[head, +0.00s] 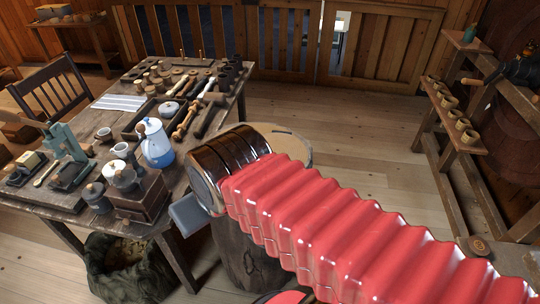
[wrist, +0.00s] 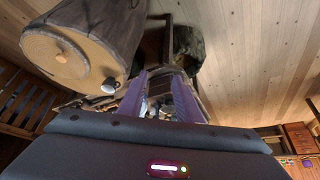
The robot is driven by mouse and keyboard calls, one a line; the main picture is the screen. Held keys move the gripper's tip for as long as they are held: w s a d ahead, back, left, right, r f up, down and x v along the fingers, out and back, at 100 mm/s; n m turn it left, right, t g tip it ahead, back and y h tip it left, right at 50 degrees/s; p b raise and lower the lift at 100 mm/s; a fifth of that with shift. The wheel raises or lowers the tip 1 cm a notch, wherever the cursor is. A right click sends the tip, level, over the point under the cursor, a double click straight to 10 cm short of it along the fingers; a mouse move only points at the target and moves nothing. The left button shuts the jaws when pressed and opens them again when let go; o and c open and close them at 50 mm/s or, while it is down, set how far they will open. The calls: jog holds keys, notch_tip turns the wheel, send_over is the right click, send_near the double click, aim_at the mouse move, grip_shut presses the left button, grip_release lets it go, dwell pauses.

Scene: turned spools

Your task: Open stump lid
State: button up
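The stump (head: 240,262) stands on the floor at the right of the table, largely hidden behind my red-sleeved arm in the head view. Its pale round top, the lid (head: 298,140), shows past the arm. In the wrist view the stump (wrist: 105,22) is at upper left, and its lid (wrist: 45,48) lies flat on the end, with a small wooden knob (wrist: 62,57). A small shiny rounded piece (wrist: 109,87) is at the rim. My gripper (wrist: 160,95) is open and empty, its two fingers apart, beside the stump and not touching the lid.
The table (head: 62,222) at left is crowded with a blue-white pot (head: 156,145), a grinder (head: 138,196), spools and tools. A dark sack (head: 125,268) stands under its front edge. A rack with spools (head: 455,117) is at right. The floor (head: 355,135) behind the stump is clear.

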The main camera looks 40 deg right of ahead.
jog(key=o, duration=0.3)
jog(key=shift+w+d, duration=0.15)
jog(key=shift+w+d+r, duration=0.1)
jog(key=shift+w+d, duration=0.15)
jog(key=shift+m+g+h, duration=0.3)
jog(key=shift+m+g, duration=0.2)
jog(key=shift+m, duration=0.2)
jog(key=w+d+f, duration=0.1)
jog(key=w+d, duration=0.2)
jog(key=d, duration=0.7)
jog(key=w+d+f, duration=0.1)
jog(key=w+d, duration=0.2)
jog(key=d, duration=0.7)
jog(key=w+d+f, duration=0.1)
jog(key=w+d, duration=0.2)
jog(key=d, duration=0.7)
jog(key=shift+w+d+f, duration=0.15)
jog(key=shift+d+f, duration=0.05)
jog(key=shift+d, duration=0.2)
jog(key=shift+f, duration=0.1)
jog(key=x, duration=1.3)
jog(key=shift+w+f, duration=0.1)
jog(key=shift+f, duration=0.25)
